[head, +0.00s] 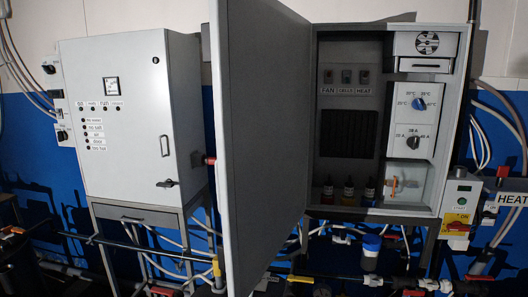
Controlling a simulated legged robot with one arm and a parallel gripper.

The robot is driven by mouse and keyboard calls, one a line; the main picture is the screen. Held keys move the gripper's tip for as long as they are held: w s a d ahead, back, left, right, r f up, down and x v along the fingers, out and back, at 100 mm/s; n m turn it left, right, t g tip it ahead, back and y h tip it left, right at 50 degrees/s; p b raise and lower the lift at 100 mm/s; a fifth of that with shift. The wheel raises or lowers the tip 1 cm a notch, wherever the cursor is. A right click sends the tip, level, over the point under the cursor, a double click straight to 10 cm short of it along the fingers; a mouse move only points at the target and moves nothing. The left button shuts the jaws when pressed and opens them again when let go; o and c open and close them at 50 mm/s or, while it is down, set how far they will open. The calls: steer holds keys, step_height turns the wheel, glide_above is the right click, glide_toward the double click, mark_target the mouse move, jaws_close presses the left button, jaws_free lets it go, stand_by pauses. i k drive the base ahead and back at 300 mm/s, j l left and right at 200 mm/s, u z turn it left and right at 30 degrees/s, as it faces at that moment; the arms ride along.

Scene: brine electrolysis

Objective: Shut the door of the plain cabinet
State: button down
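A grey cabinet (315,196) on the right stands open. Its plain grey door (265,130) is swung out toward me and its inner face shows. The door's near edge stands close to me, left of the opening, and the door hides part of the wall and the gap between the cabinets. A small red and black part (209,160) sticks out left of the door's edge; I cannot tell what it belongs to. My gripper is not in view.
A closed light grey cabinet (125,150) with a gauge, lamps and a handle stands on the left. Inside the open cabinet are switches, a dial panel (415,115) and several small bottles (348,193). Pipes and hoses run low in front. A switch box (459,208) sits at right.

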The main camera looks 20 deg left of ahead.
mark_target(261, 51)
steer(key=j+z, duration=0.25)
steer(key=j, duration=1.6)
steer(key=i+j, duration=0.35)
steer(key=j, duration=0.2)
